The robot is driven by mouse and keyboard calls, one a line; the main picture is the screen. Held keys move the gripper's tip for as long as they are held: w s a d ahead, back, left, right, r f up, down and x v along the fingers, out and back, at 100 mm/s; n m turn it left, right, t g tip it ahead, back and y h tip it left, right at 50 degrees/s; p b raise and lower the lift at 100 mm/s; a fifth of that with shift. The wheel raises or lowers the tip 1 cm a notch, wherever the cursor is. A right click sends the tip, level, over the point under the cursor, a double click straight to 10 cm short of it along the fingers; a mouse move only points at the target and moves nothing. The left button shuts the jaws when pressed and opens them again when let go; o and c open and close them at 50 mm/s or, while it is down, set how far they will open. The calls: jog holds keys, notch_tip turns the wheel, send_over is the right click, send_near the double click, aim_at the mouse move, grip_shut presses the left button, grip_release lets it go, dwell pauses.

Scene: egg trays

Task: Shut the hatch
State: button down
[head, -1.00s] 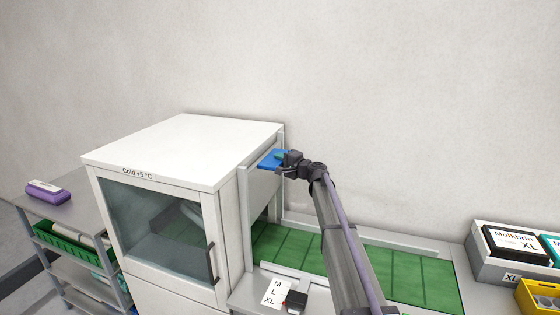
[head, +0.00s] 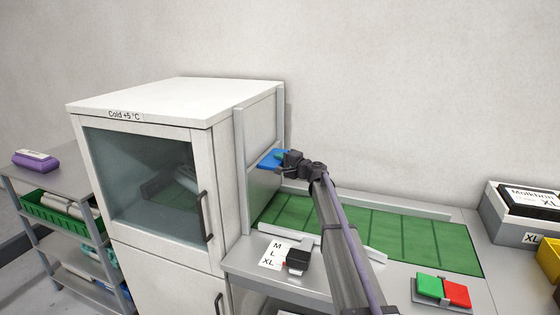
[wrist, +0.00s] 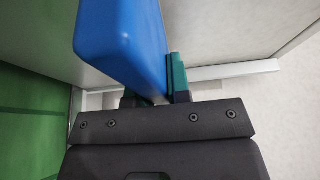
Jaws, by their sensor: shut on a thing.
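The hatch (head: 263,188) is a grey panel between upright rails on the right side of the white cold cabinet (head: 165,100). A blue handle (head: 270,159) sticks out from it. My gripper (head: 284,157) is shut on this handle from the right. In the wrist view the blue handle (wrist: 120,42) runs up from between the jaws, with a teal finger (wrist: 178,78) against its right side. The hatch's lower part stands close above the green belt (head: 330,222); I cannot tell whether its bottom edge touches.
A black device (head: 298,259) and a size card (head: 271,254) sit by the belt's front rail. A green and red button box (head: 443,291) is at lower right. A grey crate (head: 515,220) stands at far right. A shelf rack (head: 70,170) is on the left.

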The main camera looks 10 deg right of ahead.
jog(key=shift+f, duration=0.65)
jog(key=shift+s+r, duration=0.1)
jog(key=shift+s, duration=0.05)
jog(key=c, duration=1.1)
grip_release()
jog(key=v, duration=1)
jog(key=shift+s+d, duration=0.2)
jog(key=shift+d, duration=0.05)
